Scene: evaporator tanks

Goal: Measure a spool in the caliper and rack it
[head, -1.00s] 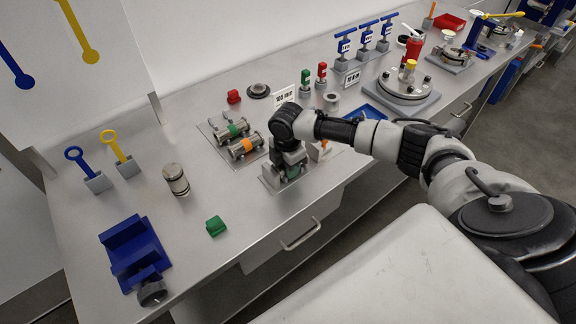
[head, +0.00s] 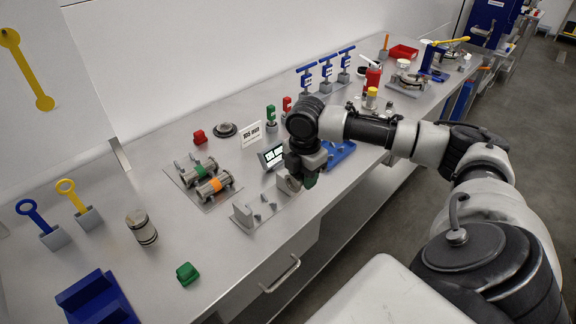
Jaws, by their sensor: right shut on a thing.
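The grey caliper (head: 243,214) stands near the bench front, with upright jaws, small pegs between them and a lit display (head: 271,156) behind. My right gripper (head: 307,177) is shut on a dark green thing (head: 310,181) at the caliper's right end. The gripper hides most of it, and I cannot tell whether it is a spool or a caliper part. A rack plate (head: 185,178) holds a spool with a green band (head: 200,167) and one with an orange band (head: 215,185). My left gripper is not in view.
A green block (head: 187,274) and a blue holder (head: 97,298) lie front left. Yellow (head: 71,193) and blue (head: 35,216) ring gauges stand behind. A "105 mm" sign (head: 251,134) stands behind the caliper. A blue tray (head: 339,153) is right of my gripper.

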